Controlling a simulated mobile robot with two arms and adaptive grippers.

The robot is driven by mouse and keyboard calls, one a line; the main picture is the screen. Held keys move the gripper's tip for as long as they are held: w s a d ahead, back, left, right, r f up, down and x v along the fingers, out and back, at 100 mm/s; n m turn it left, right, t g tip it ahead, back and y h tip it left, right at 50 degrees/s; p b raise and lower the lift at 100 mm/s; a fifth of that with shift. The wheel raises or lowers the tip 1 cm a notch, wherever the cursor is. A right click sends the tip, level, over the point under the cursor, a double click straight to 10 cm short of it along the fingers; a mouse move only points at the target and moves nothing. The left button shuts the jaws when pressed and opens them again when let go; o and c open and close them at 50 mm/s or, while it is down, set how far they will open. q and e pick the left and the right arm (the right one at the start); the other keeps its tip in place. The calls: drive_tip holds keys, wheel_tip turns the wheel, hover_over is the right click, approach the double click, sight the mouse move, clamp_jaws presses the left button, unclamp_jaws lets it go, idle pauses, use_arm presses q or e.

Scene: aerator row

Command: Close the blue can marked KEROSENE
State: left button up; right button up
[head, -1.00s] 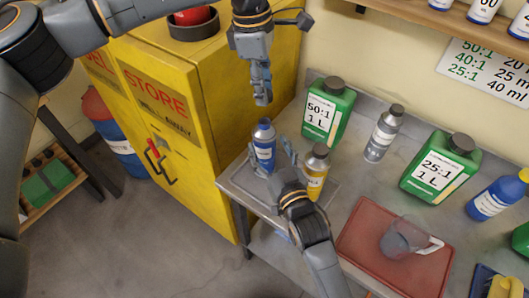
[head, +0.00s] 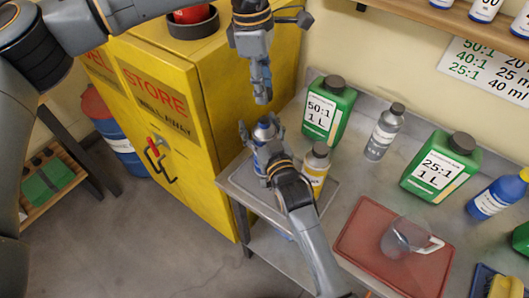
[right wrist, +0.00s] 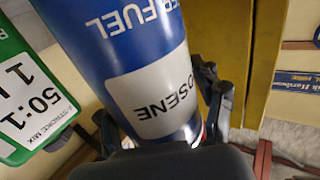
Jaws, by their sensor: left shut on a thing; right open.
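The blue KEROSENE can (head: 262,135) stands at the left end of the metal bench, mostly hidden behind my right gripper. In the right wrist view the can (right wrist: 135,60) fills the middle, its white label reading "…OSENE". My right gripper (head: 261,134) is open, with one finger on each side of the can; in the right wrist view the fingers (right wrist: 160,115) flank it. I cannot tell whether they touch it. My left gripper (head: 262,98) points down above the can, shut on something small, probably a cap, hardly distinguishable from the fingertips. The can's mouth is too small to make out.
A yellow-labelled bottle (head: 316,165) stands close right of the can. A green 50:1 can (head: 328,108) stands behind, with a grey bottle (head: 384,132) farther right. A red tray (head: 362,240) holds a clear jug (head: 398,238). A yellow cabinet (head: 215,100) stands left of the bench.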

clamp_jaws()
use_arm(q)
hover_over(265, 122)
wheel_tip(265, 122, down, 5)
drive_tip(key=shift+w+a+r, duration=0.1)
drive_tip(key=shift+a, duration=0.05)
idle(0.4)
drive_tip(key=shift+f, duration=0.2)
drive_tip(key=shift+f, duration=0.8)
use_arm(e)
drive_tip(key=shift+f, duration=0.1)
use_arm(q)
drive_tip(key=shift+f, duration=0.55)
